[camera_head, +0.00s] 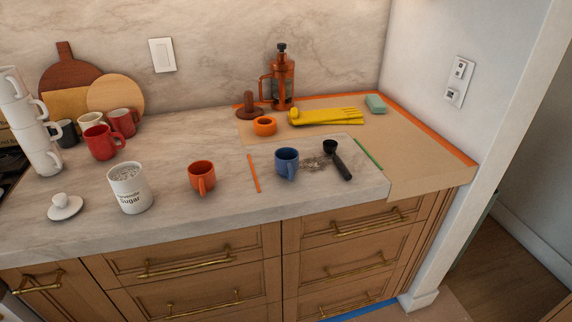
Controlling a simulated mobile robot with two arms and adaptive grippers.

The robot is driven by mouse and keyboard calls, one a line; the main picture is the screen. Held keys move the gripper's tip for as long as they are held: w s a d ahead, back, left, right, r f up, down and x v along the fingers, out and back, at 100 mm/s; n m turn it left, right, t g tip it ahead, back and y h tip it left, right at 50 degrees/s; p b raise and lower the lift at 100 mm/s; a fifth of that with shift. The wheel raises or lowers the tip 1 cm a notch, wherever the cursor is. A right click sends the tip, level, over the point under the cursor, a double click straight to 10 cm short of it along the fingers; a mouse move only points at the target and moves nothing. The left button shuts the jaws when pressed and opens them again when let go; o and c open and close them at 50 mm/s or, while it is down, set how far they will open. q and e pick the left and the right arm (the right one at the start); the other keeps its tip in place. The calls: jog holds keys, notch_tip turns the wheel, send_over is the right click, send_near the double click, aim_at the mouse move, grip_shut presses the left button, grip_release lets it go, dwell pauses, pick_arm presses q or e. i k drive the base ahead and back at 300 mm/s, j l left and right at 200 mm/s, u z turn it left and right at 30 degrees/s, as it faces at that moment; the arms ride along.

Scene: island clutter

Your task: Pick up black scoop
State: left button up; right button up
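The black scoop (338,162) lies on the marble counter, right of the blue mug (287,163). Its round bowl is at the back left and its handle points toward the front right. Dark spilled grounds (314,163) lie between the blue mug and the scoop. Nothing covers the scoop. Neither of my grippers shows in the head view.
An orange mug (201,177) and a sugar canister (129,188) stand to the left. Yellow gloves (325,116), an orange bowl-like item (265,126) and a French press (282,80) are behind. The counter's front edge (340,200) is close to the scoop.

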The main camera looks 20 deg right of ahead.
aim_at(330, 145)
jog(key=i+l+z, duration=0.2)
jog(key=z, duration=0.2)
jog(key=i+l+z, duration=0.15)
jog(key=z, duration=0.25)
jog(key=i+z, duration=0.4)
jog(key=k+l, duration=0.05)
jog(key=k, duration=0.05)
